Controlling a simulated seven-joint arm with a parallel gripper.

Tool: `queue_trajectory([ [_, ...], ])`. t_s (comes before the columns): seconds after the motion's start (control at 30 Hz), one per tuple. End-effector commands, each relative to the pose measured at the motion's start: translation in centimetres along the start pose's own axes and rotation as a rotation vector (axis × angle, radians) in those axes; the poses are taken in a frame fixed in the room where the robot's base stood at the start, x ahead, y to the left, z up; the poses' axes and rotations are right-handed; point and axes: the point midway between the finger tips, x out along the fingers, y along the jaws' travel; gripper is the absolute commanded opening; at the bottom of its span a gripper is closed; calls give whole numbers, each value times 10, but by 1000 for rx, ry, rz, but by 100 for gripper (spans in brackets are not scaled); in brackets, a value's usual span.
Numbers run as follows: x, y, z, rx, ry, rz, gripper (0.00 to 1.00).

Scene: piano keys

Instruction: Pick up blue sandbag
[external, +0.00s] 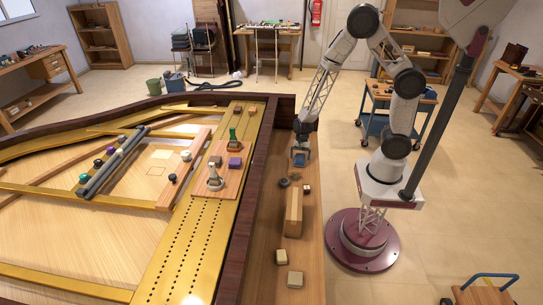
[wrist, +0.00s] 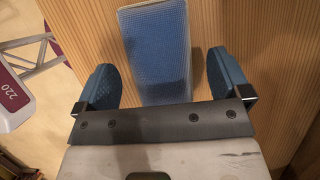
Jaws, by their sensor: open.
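The blue sandbag (wrist: 157,55) lies on the wooden ledge in the wrist view, a blue block with a paler face toward the top. My gripper (wrist: 165,75) is open, with one blue fingertip on each side of the sandbag and a visible gap on both sides. In the external view my gripper (external: 300,152) points down over the far part of the ledge. The sandbag (external: 299,160) shows there as a small blue patch at the fingertips. The sandbag's near end is hidden behind the gripper body in the wrist view.
On the ledge (external: 265,235), a dark round object (external: 284,182), a small dark block (external: 307,189), a long wooden block (external: 293,213) and two pale blocks (external: 281,257) (external: 295,279) lie nearer the camera. A dark raised rim (external: 248,200) borders the ledge on the left.

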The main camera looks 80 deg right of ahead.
Motion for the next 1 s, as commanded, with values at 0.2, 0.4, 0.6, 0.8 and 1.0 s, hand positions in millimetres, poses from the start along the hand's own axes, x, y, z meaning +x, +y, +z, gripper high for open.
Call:
queue_trajectory([
  [0.2, 8, 1, 0, -1, 0, 1, 95],
  [0.4, 8, 0, 0, -1, 0, 1, 95],
  [0.6, 8, 0, 0, -1, 0, 1, 95],
  [0.8, 8, 0, 0, -1, 0, 1, 75],
  [1.0, 8, 0, 0, -1, 0, 1, 45],
])
